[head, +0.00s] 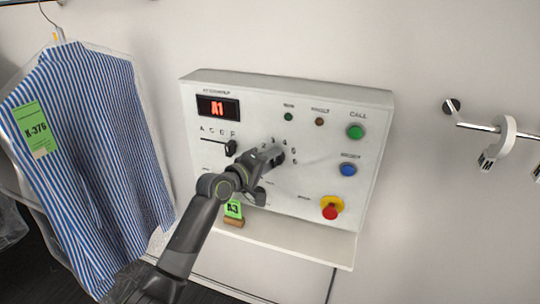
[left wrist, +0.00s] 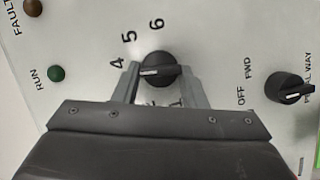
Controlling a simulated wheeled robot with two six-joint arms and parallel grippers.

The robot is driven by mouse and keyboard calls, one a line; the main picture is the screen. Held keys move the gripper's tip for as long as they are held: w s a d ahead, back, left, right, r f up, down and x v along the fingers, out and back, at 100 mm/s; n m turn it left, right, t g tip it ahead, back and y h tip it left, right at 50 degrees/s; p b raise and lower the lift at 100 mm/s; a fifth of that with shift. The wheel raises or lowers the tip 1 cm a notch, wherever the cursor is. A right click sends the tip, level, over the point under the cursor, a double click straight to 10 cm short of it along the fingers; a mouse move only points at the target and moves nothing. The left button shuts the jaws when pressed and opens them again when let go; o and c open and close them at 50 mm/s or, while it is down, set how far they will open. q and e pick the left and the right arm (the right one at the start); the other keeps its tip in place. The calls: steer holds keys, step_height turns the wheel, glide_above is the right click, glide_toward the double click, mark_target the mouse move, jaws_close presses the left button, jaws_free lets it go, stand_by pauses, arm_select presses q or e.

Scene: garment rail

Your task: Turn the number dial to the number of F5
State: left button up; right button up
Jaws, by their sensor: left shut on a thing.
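The control panel (head: 310,180) is a white box on the wall. Its display (head: 217,107) reads A1 in red. A black letter dial (head: 231,148) sits under the display. My left gripper (head: 278,155) is at the number dial, whose numbers show around the fingers; the dial is mostly hidden there. In the left wrist view the black number dial (left wrist: 158,70) stands between the two fingertips of my left gripper (left wrist: 162,84), which are shut on it. Its white line lies nearly level; 4, 5 and 6 show nearby, and lower numbers are partly hidden. My right gripper is not in view.
A green call button (head: 355,131), blue reset button (head: 348,169) and red stop button (head: 331,208) line the panel's right. Another black knob (left wrist: 290,88) is marked OFF and FWD. A green A3 tag (head: 234,208) stands below. A striped shirt (head: 90,160) hangs left.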

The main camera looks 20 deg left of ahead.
arm_select(q)
steer(key=shift+d+r+m+g+y+p, duration=0.1)
steer(key=shift+m+g+y+p, duration=0.15)
steer(key=shift+m+y+p, duration=0.65)
steer(key=shift+d+r+m+g+y+p, duration=0.15)
steer(key=shift+m+g+y+p, duration=0.2)
steer(key=shift+m+p, duration=1.05)
steer(key=shift+d+f+m+g+y+p, duration=0.15)
steer(key=shift+m+y+p, duration=0.55)
steer(key=shift+m, duration=0.8)
steer(key=shift+s, duration=0.1)
steer(key=o, duration=0.9)
steer(key=shift+r, duration=0.15)
steer(key=shift+b+v, duration=2)
steer(key=shift+v, duration=6.65)
